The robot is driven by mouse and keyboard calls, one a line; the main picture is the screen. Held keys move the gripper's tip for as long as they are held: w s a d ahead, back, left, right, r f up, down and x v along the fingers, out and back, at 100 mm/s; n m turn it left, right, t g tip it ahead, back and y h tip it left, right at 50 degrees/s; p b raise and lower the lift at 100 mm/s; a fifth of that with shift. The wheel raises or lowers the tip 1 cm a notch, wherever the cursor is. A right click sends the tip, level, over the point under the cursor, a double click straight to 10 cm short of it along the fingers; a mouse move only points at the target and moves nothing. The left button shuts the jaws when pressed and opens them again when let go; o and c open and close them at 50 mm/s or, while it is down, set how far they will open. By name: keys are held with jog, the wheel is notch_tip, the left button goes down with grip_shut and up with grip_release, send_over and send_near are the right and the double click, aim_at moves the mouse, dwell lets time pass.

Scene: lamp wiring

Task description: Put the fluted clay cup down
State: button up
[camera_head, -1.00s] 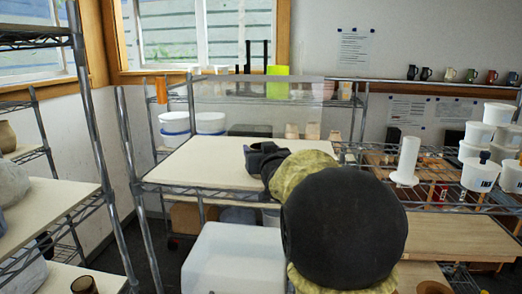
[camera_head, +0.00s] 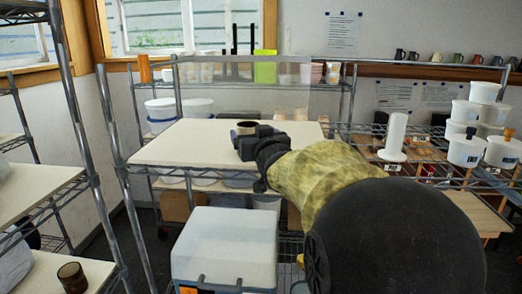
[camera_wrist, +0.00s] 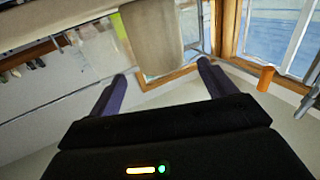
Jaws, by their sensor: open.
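The beige, tapering fluted clay cup (camera_wrist: 152,38) shows near the top of the wrist view, just past and between my fingertips, its upper part cut off by the picture edge. My gripper (camera_wrist: 165,82) is open, with gaps between its two fingers and the cup. In the head view my gripper (camera_head: 250,143) is low over the pale board (camera_head: 182,143). A round rim (camera_head: 246,127), apparently the cup's, shows just behind it. My gripper hides the cup's lower part, so contact with the board cannot be seen.
The board is clear to the left. Wire rack posts (camera_head: 122,165) stand at its left end, and a glass-like panel (camera_head: 240,73) rises behind it. A white spool (camera_head: 393,137) and white tubs (camera_head: 465,148) stand at right. A translucent bin (camera_head: 226,245) is below in front.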

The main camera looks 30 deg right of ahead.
jog(key=b+v, duration=0.1)
jog(key=v, duration=0.4)
jog(key=shift+s+b, duration=0.4)
jog(key=shift+a, duration=0.15)
